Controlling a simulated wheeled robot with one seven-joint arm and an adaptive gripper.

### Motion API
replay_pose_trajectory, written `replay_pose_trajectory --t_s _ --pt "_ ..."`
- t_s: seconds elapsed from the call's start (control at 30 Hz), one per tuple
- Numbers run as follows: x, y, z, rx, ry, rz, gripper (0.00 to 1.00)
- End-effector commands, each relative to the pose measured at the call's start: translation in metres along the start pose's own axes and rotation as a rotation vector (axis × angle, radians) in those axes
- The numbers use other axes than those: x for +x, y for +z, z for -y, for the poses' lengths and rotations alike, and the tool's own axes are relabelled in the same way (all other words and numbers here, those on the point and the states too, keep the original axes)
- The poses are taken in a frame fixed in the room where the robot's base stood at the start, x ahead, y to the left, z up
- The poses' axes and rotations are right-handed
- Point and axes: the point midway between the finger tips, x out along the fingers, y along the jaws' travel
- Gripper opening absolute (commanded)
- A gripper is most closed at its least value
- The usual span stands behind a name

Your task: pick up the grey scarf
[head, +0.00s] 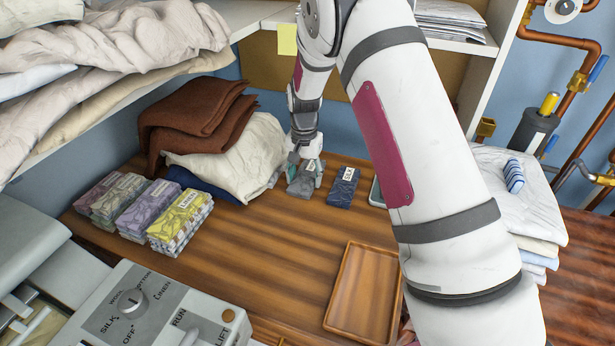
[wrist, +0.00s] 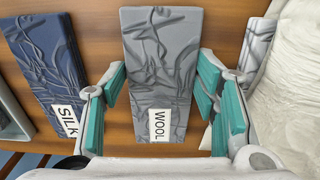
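The grey scarf (wrist: 162,60) is a folded, wrinkled grey cloth with a white WOOL label at its near end. It lies flat on the brown wooden table; in the head view the grey scarf (head: 300,188) is partly hidden by my gripper (head: 308,165). In the wrist view my gripper (wrist: 163,85) is open, with one teal-padded finger on each side of the scarf. A narrow gap shows on the left side; I cannot tell whether the right finger touches it.
A dark blue scarf labelled SILK (head: 343,187) lies just right of the grey one. A cream cloth heap (head: 240,160) and brown folded blankets (head: 195,115) sit to the left. Labelled cloth stacks (head: 178,222) stand further left. An empty wooden tray (head: 365,290) lies in front.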

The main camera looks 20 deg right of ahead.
Motion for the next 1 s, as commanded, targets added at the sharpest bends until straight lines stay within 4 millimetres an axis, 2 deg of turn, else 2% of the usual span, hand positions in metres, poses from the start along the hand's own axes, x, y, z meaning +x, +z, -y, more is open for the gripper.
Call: replay_pose_trajectory --t_s 0.47,0.57,0.73,1.0 --pt "-0.004 0.000 0.000 0.000 0.000 0.000 0.27" --pt "-0.011 -0.001 0.000 0.000 -0.001 -0.002 0.27" --pt "-0.038 -0.001 0.001 0.000 -0.003 -0.003 0.27" --pt "-0.042 0.046 -0.033 0.000 0.001 0.002 0.27"
